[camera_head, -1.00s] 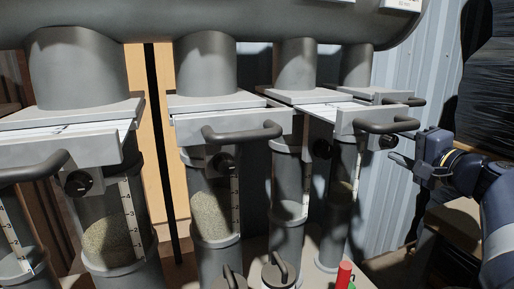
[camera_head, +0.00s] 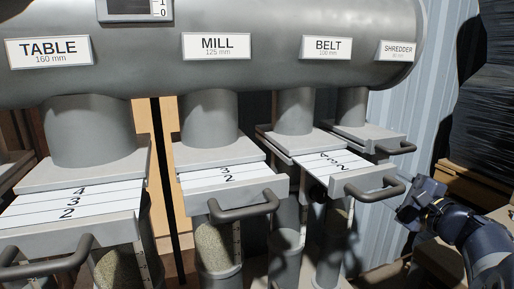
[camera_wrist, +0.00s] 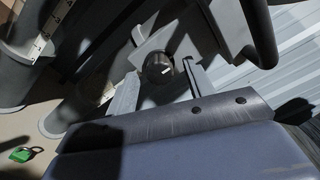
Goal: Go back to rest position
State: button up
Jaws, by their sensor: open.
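My gripper (camera_head: 404,212) is at the right in the head view, just below and right of the handle (camera_head: 382,188) of the BELT slide gate, apart from it. In the wrist view the two fingers of my gripper (camera_wrist: 165,92) stand apart with nothing held between them. A dark round knob (camera_wrist: 158,68) with a white mark shows beyond the fingers. No task object is named besides my arm.
A big grey duct (camera_head: 250,75) carries TABLE, MILL, BELT and SHREDDER labels. Slide gates with handles, such as the MILL handle (camera_head: 245,207), stick out below. A green padlock (camera_wrist: 21,155) lies lower left in the wrist view. Black-wrapped goods (camera_head: 485,120) stand at right.

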jog(key=m+p, duration=1)
jog(key=p, duration=0.6)
jog(key=shift+m+p, duration=0.35)
jog(key=shift+m, duration=0.05)
jog(key=shift+a, duration=0.1)
